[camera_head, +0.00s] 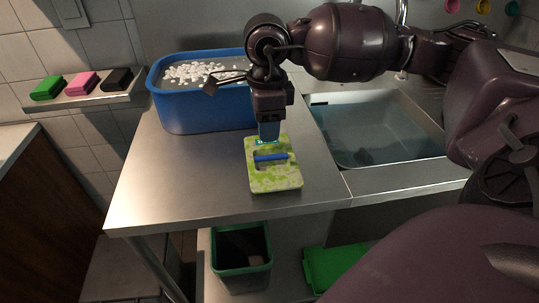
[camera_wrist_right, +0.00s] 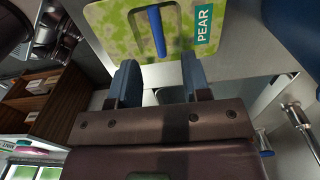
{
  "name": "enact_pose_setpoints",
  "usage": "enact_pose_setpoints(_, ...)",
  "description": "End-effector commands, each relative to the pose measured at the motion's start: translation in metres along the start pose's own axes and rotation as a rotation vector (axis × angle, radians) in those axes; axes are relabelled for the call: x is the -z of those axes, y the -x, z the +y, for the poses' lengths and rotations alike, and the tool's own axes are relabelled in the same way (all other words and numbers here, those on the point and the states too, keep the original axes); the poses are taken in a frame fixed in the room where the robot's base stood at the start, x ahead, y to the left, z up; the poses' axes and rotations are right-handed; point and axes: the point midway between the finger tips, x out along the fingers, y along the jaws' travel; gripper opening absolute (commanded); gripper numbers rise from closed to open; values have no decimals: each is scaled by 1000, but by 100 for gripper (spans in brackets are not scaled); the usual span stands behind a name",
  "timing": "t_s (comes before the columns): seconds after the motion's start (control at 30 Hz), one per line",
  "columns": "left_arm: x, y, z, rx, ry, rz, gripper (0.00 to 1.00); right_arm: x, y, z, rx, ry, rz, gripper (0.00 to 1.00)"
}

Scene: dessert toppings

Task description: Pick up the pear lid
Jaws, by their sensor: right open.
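The pear lid (camera_head: 276,183) is a flat yellow-green patterned plate lying on the metal counter, with a blue bar handle (camera_head: 272,157) across its middle. In the right wrist view the lid (camera_wrist_right: 118,28) shows at the top with its blue handle (camera_wrist_right: 157,32) and a teal label reading PEAR (camera_wrist_right: 203,24). My right gripper (camera_head: 268,138) points down over the lid's far end, just behind the handle in the head view. In the wrist view its two blue fingers (camera_wrist_right: 161,72) are apart with nothing between them, and the handle is beyond their tips. My left gripper is not in view.
A blue tub (camera_head: 203,113) with white pieces stands behind the lid. A sink (camera_head: 375,130) is to the right. A wall shelf (camera_head: 85,100) at left holds green, pink and black blocks. A green bin (camera_head: 241,268) stands below the counter. The counter left of the lid is clear.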

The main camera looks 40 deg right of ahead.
Motion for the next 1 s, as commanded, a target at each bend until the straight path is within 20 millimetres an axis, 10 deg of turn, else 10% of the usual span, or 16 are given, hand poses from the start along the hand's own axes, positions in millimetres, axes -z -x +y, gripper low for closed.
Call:
enact_pose_setpoints(0.7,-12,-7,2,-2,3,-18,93,-4,-80,5,-6,1,0,44)
enact_pose_setpoints(1.0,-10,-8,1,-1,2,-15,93,-4,-81,5,-1,0,-3,39)
